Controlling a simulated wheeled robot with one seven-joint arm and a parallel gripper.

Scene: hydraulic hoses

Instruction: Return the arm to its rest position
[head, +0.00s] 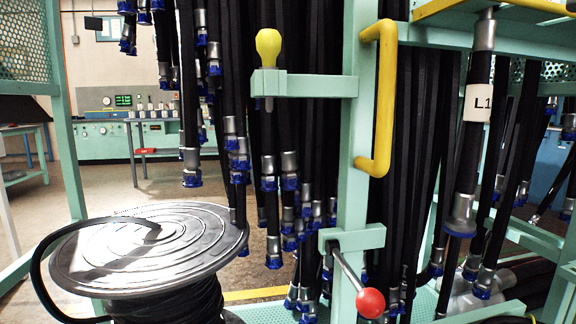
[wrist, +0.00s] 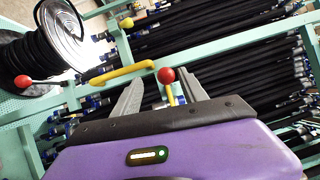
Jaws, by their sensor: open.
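My gripper (wrist: 162,84) shows at the bottom of the wrist view, with its purple body and two grey fingers spread apart. A red ball (wrist: 166,75) on a yellow stem appears between the fingers in that picture. I cannot tell how far it is from them, and nothing looks gripped. My gripper and arm are not seen in the head view.
A green rack post (head: 349,150) carries a yellow handle (head: 385,98), a yellow knob (head: 268,45) and a red-knobbed lever (head: 370,303). Several black hoses (head: 410,150) hang behind it. A hose reel (head: 145,250) stands at left, with open floor beyond.

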